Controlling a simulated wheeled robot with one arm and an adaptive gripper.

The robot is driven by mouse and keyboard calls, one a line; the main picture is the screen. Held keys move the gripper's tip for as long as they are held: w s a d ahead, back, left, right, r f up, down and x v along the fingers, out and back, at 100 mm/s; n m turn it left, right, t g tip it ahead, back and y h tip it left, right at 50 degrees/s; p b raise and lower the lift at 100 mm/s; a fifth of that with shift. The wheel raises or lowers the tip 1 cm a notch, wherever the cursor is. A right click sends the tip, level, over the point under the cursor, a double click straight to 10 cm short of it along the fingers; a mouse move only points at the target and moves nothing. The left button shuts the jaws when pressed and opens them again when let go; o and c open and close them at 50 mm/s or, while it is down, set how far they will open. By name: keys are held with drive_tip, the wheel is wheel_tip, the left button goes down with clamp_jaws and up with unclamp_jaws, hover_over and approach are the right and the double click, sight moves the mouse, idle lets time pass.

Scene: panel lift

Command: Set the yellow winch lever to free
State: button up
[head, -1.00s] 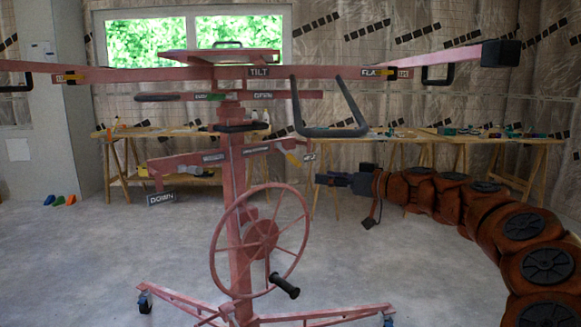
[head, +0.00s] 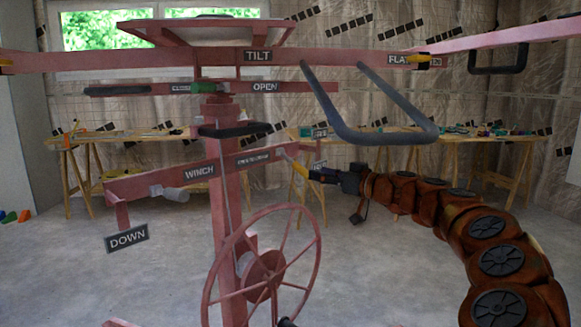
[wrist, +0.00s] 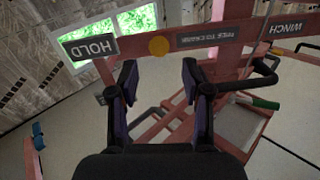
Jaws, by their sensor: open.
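The yellow winch lever (head: 299,165) sticks out from the right end of the red winch arm in the head view. In the wrist view its round yellow end (wrist: 158,46) lies just beyond and between my fingertips. My gripper (head: 318,174) is at the lever's right side in the head view. In the wrist view my gripper (wrist: 159,74) has its two dark fingers spread apart with nothing between them. A HOLD plate (wrist: 90,47) is left of the yellow end. The lever's shaft is mostly hidden end-on in the wrist view.
The red lift mast (head: 228,210) stands left of my gripper, with a large handwheel (head: 263,275) below. A grey U-shaped bar (head: 385,137) hangs above my arm. A DOWN plate (head: 127,238) hangs at left. Work tables (head: 490,140) stand behind.

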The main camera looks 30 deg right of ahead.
sight(301, 169)
drive_tip(key=shift+x, duration=3.8)
drive_tip(key=shift+c, duration=0.3)
clamp_jaws()
